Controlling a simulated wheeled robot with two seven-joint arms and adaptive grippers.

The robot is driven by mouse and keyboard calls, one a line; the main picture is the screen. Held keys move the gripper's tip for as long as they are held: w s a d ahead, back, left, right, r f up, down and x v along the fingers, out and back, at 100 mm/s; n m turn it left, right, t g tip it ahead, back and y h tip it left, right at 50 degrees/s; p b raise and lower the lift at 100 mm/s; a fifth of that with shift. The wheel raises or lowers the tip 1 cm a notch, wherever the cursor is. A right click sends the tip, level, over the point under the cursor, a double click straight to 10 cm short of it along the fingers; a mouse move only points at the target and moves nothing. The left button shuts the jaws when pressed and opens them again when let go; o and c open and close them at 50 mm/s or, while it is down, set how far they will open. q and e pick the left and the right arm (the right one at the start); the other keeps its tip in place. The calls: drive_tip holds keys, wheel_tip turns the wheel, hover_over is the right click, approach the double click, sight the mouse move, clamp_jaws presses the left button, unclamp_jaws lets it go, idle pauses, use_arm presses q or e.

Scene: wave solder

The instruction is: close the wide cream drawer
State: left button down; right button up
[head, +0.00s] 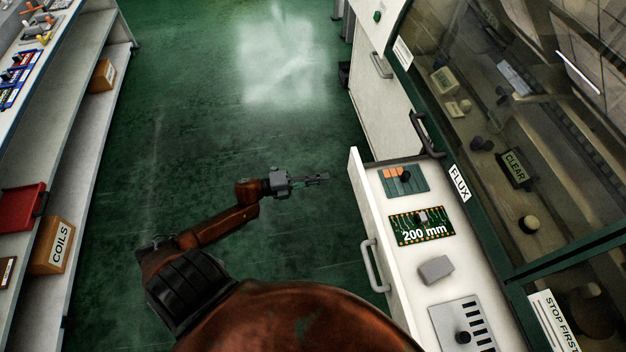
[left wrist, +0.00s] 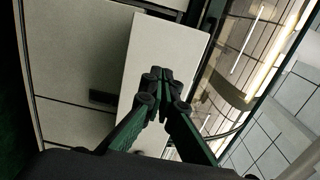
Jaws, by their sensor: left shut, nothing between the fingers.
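The wide cream drawer (head: 377,228) stands pulled out from the machine at the right of the head view. Its grey bar handle (head: 373,265) is on the front face, towards the aisle. Inside lie a teal board with orange parts (head: 392,173), a green board marked 200 mm (head: 408,238), a grey block (head: 435,269) and a slotted grey plate (head: 446,318). My left gripper (head: 326,177) is shut and empty over the aisle, just left of the drawer's far end, apart from it. In the left wrist view its fingertips (left wrist: 160,76) meet before a pale panel.
A cabinet (head: 388,110) with a bar handle stands beyond the drawer. The glazed machine (head: 510,150) rises behind it. Shelving on the left holds a red bin (head: 20,205) and a COILS box (head: 53,246). The green aisle floor (head: 230,120) is clear.

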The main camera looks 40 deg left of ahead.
sight(353, 173)
use_arm(q)
drive_tip(key=x, duration=0.8)
drive_tip(key=shift+w, duration=0.1)
